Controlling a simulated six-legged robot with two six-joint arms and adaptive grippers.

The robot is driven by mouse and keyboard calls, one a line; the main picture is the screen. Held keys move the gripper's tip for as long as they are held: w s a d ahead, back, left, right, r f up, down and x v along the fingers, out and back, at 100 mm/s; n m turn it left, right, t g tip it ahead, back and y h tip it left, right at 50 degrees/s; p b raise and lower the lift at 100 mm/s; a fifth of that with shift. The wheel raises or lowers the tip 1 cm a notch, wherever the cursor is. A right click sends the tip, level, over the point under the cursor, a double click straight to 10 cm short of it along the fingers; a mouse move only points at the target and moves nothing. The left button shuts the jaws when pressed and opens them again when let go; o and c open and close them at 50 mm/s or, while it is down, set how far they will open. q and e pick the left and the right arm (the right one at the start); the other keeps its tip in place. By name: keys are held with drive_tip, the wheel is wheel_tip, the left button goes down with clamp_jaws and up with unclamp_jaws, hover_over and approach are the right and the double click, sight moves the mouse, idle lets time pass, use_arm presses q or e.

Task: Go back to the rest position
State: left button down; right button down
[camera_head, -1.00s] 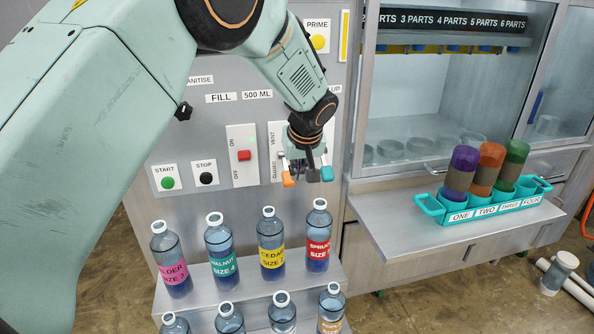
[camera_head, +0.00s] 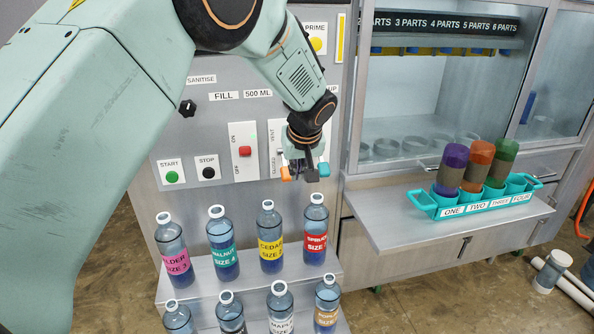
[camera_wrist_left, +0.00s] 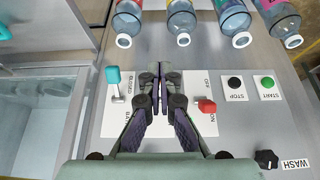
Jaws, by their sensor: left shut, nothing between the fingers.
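My left gripper (camera_head: 304,172) hangs in front of the grey machine panel (camera_head: 222,130), above the upper row of bottles and right of the red switch. Its fingers are closed with nothing between them. In the left wrist view the closed fingertips (camera_wrist_left: 158,72) sit between a teal-handled lever (camera_wrist_left: 113,76) and the red switch (camera_wrist_left: 206,106). My left arm fills the left and top of the head view. My right gripper is in neither view.
Labelled bottles (camera_head: 270,236) stand in two stepped rows below the gripper. A teal rack (camera_head: 425,203) holding purple, orange and green-topped cups sits on the metal shelf (camera_head: 392,229) at right. START (camera_head: 172,177) and STOP (camera_head: 208,173) buttons are on the panel.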

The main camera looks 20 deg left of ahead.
use_arm(q)
drive_tip(key=s+d+f+m+t+h+b, duration=0.1)
drive_tip(key=s+d+f+m+h, duration=0.15)
drive_tip(key=s+f, duration=0.6)
drive_tip(key=s+d+f+m+h+b, duration=0.15)
drive_tip(key=s+f+m, duration=0.3)
drive_tip(key=f, duration=0.75)
drive_tip(key=s+f+g+b, duration=0.1)
drive_tip(key=s+f, duration=0.3)
drive_tip(key=s, duration=0.7)
drive_tip(key=s+a+f+g+b, duration=0.1)
drive_tip(key=s+f, duration=0.4)
drive_tip(key=s, duration=0.6)
drive_tip(key=s+a+f+g+y+b, duration=0.1)
drive_tip(key=s+f, duration=0.4)
drive_tip(key=s, duration=0.6)
drive_tip(key=shift+n+g+b, duration=0.4)
drive_tip(key=shift+g+b, duration=0.2)
drive_tip(key=shift+g, duration=0.6)
